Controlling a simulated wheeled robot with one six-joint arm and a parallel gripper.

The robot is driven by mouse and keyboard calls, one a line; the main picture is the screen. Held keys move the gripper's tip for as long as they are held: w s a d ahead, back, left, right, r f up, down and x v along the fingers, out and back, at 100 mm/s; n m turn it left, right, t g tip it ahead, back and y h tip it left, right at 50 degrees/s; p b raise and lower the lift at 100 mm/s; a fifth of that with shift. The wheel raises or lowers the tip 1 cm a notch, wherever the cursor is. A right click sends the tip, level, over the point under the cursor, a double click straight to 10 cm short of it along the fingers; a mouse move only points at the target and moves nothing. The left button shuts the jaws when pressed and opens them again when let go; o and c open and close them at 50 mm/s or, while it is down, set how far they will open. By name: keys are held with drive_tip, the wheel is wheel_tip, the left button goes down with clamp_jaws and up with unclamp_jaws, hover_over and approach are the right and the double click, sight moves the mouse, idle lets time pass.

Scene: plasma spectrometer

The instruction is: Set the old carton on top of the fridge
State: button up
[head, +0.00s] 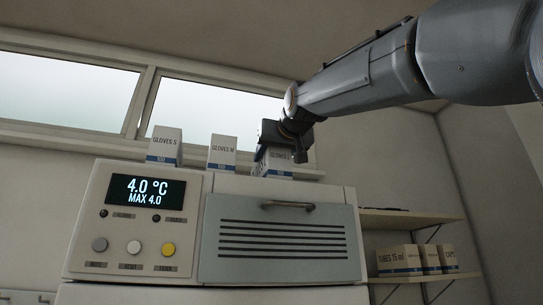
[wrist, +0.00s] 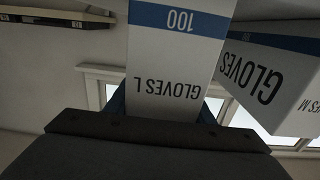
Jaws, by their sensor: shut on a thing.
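My gripper (head: 281,148) is shut on a white carton with a blue band (head: 272,168), at the right end of a row on the fridge top. In the wrist view this carton reads GLOVES L (wrist: 170,65), and it stands between my finger tips (wrist: 160,108). Its base is level with the fridge's top edge in the head view; whether it bears on the top is hidden. The fridge (head: 280,235) has a grey vented panel and a display reading 4.0 °C. No label marks any carton as old.
Cartons GLOVES S (head: 165,147) and GLOVES M (head: 222,152) stand to the left on the fridge top. GLOVES M (wrist: 270,75) is close beside the held carton. A wall shelf (head: 420,275) at right carries several cartons. Windows lie behind the fridge.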

drive_tip(key=shift+f, duration=0.1)
drive_tip(key=o, duration=1.4)
drive_tip(key=shift+o, duration=0.2)
drive_tip(key=shift+s+r, duration=0.1)
drive_tip(key=shift+r, duration=0.1)
drive_tip(key=b+v, duration=0.5)
drive_tip(key=v, duration=0.6)
drive_tip(key=shift+s, duration=0.35)
drive_tip(key=shift+d, duration=0.15)
drive_tip(key=shift+d, duration=0.1)
